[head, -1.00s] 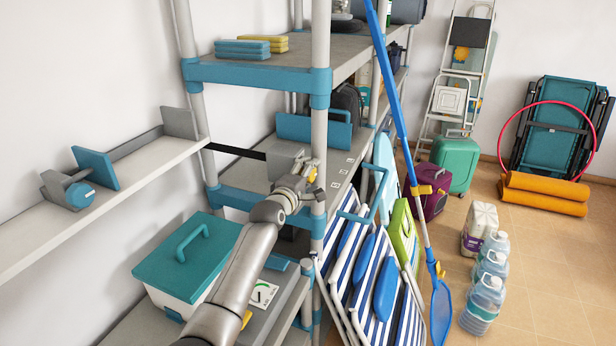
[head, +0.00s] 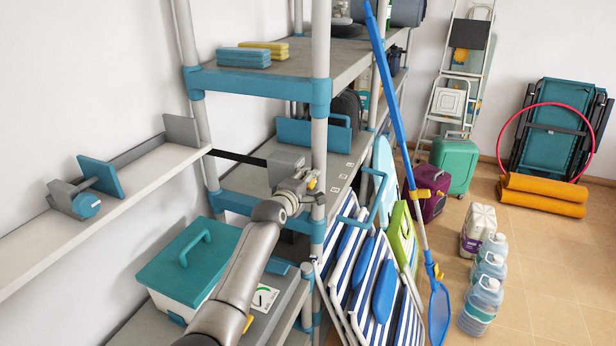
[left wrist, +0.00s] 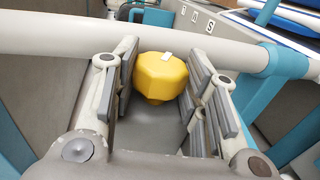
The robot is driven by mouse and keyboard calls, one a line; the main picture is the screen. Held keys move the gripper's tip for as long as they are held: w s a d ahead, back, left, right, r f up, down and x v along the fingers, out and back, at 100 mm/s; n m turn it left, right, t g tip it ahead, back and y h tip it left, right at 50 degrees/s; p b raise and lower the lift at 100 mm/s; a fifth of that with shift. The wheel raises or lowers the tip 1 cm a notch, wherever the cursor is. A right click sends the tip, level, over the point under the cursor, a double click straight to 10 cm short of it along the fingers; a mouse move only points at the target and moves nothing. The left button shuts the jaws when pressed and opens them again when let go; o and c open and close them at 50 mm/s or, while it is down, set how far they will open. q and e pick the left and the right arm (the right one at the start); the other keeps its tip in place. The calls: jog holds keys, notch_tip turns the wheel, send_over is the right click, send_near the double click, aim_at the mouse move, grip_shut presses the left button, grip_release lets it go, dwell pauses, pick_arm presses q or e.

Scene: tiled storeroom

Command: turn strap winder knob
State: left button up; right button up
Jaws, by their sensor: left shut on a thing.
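The strap winder is a grey box (head: 285,170) on the middle shelf, with a dark strap (head: 238,157) running left from it to the wall ledge. Its yellow knob (head: 312,180) faces the aisle, partly hidden by my left gripper (head: 306,190). In the left wrist view the faceted yellow knob (left wrist: 162,76) sits between the grey finger pads of my left gripper (left wrist: 160,95), which is shut on it. A small white mark shows on the knob's upper edge. My right gripper is in neither view.
A grey shelf post (head: 319,140) stands close by the gripper; it crosses the left wrist view as a pale bar (left wrist: 60,35). A teal-lidded cooler (head: 190,255) sits below left. Striped folded chairs (head: 345,265) and a blue net pole (head: 408,160) lean at the right.

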pick_arm(q)
jog(key=shift+w+d+r+g+y+p, duration=0.15)
jog(key=shift+r+g+p, duration=0.35)
jog(key=shift+p, duration=0.8)
jog(key=shift+s+a+r+g+y+p, duration=0.2)
jog(key=shift+g+p, duration=0.5)
jog(key=shift+p, duration=0.6)
jog(key=shift+w+f+g, duration=0.2)
jog(key=shift+f+g, duration=0.05)
jog(key=shift+g, duration=0.25)
jog(key=shift+f+g+y, duration=0.15)
jog(key=shift+g+y, duration=0.2)
jog(key=shift+g, duration=0.05)
jog(key=o, duration=1)
jog(key=shift+s, duration=0.1)
jog(key=v, duration=1.1)
jog(key=shift+s+r, duration=0.25)
jog(key=shift+r, duration=0.15)
